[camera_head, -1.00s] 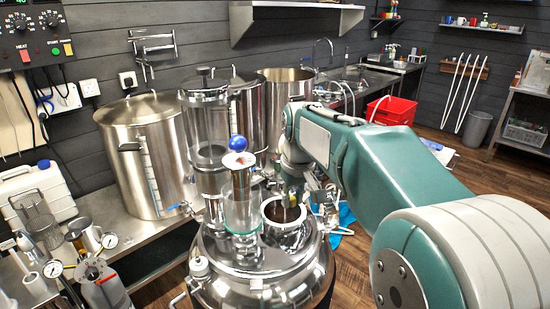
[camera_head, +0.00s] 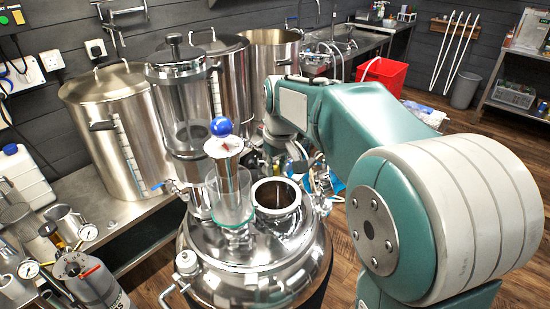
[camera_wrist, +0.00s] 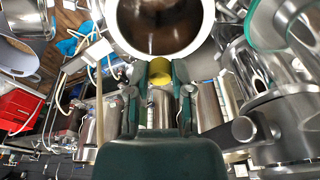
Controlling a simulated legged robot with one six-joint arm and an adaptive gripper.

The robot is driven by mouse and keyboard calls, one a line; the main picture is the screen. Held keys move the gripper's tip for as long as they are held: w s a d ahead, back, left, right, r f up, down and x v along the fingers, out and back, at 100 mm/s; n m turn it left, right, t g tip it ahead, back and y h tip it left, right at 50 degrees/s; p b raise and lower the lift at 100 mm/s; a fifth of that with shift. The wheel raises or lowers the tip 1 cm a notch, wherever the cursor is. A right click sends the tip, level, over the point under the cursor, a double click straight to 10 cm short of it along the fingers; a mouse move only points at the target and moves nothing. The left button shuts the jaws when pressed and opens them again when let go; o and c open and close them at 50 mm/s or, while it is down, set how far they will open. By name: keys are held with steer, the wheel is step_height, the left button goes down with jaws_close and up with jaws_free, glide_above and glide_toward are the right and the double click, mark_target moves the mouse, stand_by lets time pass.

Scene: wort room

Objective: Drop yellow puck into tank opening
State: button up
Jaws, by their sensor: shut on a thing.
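The yellow puck (camera_wrist: 160,72) is pinched between the two fingertips of my gripper (camera_wrist: 160,78) in the wrist view. The round tank opening (camera_wrist: 158,22), with a pale rim and dark interior, lies just beyond the puck at the top of that view. I cannot tell the height gap between puck and rim. In the head view the opening (camera_head: 276,196) is a short metal collar on the lid of the shiny steel tank (camera_head: 255,265). My gripper and the puck cannot be made out there, around my arm's far end behind the collar.
Large steel pots (camera_head: 120,130) stand on the bench behind. A red bin (camera_head: 383,76) is at the back right. Open wooden floor (camera_head: 345,260) lies right of the tank.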

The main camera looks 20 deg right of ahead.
mark_target(276, 185)
steer(key=shift+a+f, duration=0.1)
steer(key=shift+f, duration=2.6)
steer(key=shift+s, duration=0.1)
steer(key=o, duration=0.7)
steer(key=shift+o, duration=0.2)
steer(key=shift+r, duration=0.1)
step_height(276, 185, up, 12)
steer(key=s, duration=0.1)
steer(key=shift+s+d+f, duration=0.2)
steer(key=shift+s+d, duration=0.05)
steer(key=shift+s, duration=0.1)
